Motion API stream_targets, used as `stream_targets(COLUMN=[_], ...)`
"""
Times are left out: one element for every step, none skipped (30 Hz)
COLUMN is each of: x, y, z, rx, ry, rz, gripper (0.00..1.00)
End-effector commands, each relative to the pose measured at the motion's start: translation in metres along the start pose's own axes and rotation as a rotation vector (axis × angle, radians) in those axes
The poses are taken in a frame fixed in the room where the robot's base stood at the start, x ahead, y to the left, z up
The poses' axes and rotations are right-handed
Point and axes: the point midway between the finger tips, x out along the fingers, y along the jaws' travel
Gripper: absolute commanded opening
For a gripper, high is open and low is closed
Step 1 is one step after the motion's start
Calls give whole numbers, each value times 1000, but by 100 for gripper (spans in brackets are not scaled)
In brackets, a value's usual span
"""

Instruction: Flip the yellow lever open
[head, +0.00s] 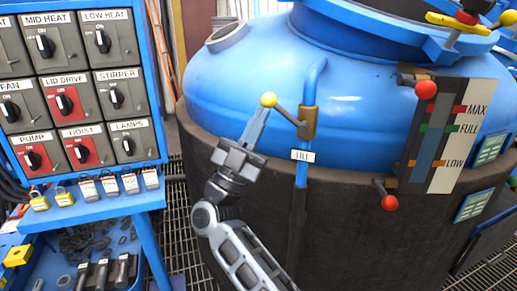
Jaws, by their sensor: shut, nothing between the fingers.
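A lever with a yellow ball knob (269,99) sits on a brass-coloured valve (308,122) on a thin blue pipe (314,85). Its dark arm runs from the valve up and left to the knob. My gripper (264,110) is shut and empty, with its fingers pointing up. The fingertips are at the knob, just below it in the picture. I cannot tell whether they touch it. A small white label (303,155) is on the pipe below the valve.
The large blue vessel (230,75) stands in a dark round casing (350,220) behind the valve. A level gauge (440,130) with red knobs is on the right. A switch panel (75,90) stands on the left above a blue shelf. Grating floor shows between them.

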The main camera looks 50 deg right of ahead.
Motion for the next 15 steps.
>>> stream_targets(x=[0,2,5,7,9,12,14,16,19,21,23,26,28,30,33], y=[0,0,-1,-1,-1,-1,-1,0,0,0,1,1,2,3,3], z=[0,-1,-3,-4,-5,-7,-8,-10,-11,-12,-14,-15,-16,-17,-19], rx=[26,40,60,73,87,106,120,134,153,167,181,200,214,227,245], ry=[2,2,1,1,2,1,1,2,1,1,1,1,1,1,0], rz=[43,68,100,125,151,183,209,234,267,292,317,349,374,399,432], gripper=[0,0,0,0,0,0,0,0,0,0,0,0,0,0,0])
